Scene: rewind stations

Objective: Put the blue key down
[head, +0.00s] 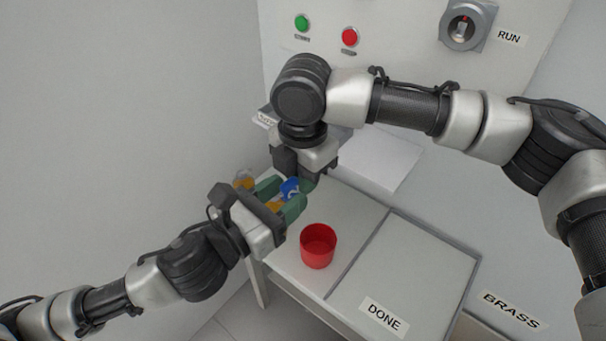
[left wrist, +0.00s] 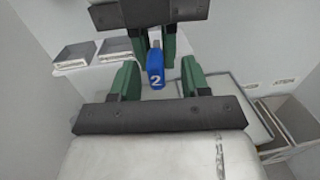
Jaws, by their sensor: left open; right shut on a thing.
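The blue key (head: 290,187) shows between the grippers. In the left wrist view the blue key (left wrist: 156,71) has a white number 2 on its face. My right gripper (head: 298,181) comes down from above and is shut on the blue key; its fingers also show at the top of the left wrist view (left wrist: 156,45). My left gripper (head: 282,197) reaches in from the lower left, open. In the left wrist view its green fingers (left wrist: 160,80) stand apart on either side of the key.
A red cup (head: 318,247) stands on the table. A tray (head: 405,275) labelled DONE lies right of it. Small orange-yellow things (head: 243,180) sit by the grippers, partly hidden. A panel (head: 400,50) with green and red buttons and a RUN switch stands behind.

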